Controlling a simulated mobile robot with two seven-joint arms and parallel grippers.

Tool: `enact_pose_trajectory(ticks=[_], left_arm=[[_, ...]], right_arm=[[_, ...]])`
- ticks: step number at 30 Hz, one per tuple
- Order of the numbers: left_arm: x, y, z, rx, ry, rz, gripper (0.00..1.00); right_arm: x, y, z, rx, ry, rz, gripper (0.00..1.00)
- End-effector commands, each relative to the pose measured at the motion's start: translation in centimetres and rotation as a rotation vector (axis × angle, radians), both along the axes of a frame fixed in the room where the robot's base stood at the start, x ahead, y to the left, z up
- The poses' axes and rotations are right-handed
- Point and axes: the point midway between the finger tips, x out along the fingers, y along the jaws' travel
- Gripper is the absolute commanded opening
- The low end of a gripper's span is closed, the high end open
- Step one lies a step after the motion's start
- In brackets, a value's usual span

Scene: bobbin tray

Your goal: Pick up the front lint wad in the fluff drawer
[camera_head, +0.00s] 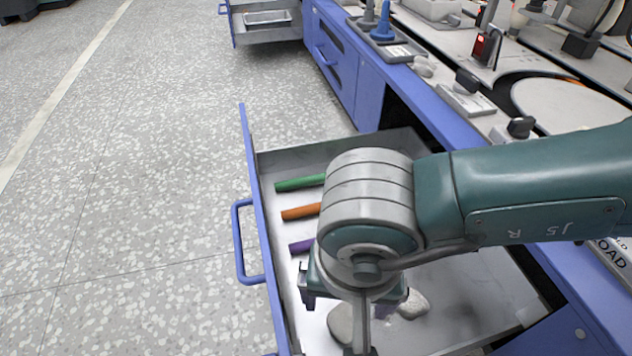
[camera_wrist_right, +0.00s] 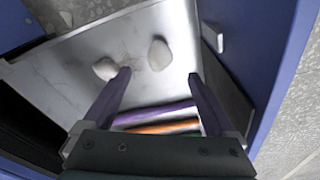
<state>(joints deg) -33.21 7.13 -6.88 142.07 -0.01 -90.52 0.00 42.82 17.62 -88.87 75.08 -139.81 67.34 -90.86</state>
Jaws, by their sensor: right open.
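The fluff drawer (camera_head: 249,150) is pulled open, its blue front at the left in the head view. Two pale grey lint wads lie on its floor. The wad nearer the drawer front (camera_head: 341,323) is partly covered by my gripper in the head view; it shows whole in the right wrist view (camera_wrist_right: 159,54). The other wad (camera_head: 413,304) lies deeper in, and also shows in the wrist view (camera_wrist_right: 105,68). My right gripper (camera_wrist_right: 158,77) is open and empty, pointing down over the drawer, with the nearer wad just beyond the gap between its fingertips. My left gripper is out of view.
Green (camera_head: 299,184), orange (camera_head: 300,212) and purple (camera_head: 301,245) rods lie in the same drawer, beside my right gripper. Another open drawer (camera_head: 266,36) stands farther back.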

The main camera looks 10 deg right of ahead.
Motion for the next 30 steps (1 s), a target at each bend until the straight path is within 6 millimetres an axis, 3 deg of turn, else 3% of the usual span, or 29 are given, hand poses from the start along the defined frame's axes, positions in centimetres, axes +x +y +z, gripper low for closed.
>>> enact_pose_trajectory(ticks=[1,3,10,18,27,30], left_arm=[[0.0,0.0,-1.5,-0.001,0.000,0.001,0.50],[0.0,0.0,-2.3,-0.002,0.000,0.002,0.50],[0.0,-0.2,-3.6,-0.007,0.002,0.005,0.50],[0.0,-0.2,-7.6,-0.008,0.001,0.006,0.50],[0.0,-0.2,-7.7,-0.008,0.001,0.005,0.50],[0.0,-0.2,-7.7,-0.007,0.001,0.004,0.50]], right_arm=[[0.0,0.0,-1.6,0.000,0.001,-0.001,0.92],[0.2,-0.1,-2.6,0.001,0.001,-0.002,0.92],[0.4,-0.2,-3.9,0.001,0.000,-0.001,0.92],[0.8,-0.5,-7.7,0.002,0.001,-0.002,0.92],[1.0,-0.6,-7.9,0.001,0.001,-0.001,0.92],[1.0,-0.6,-7.8,0.001,0.001,-0.001,0.81]])
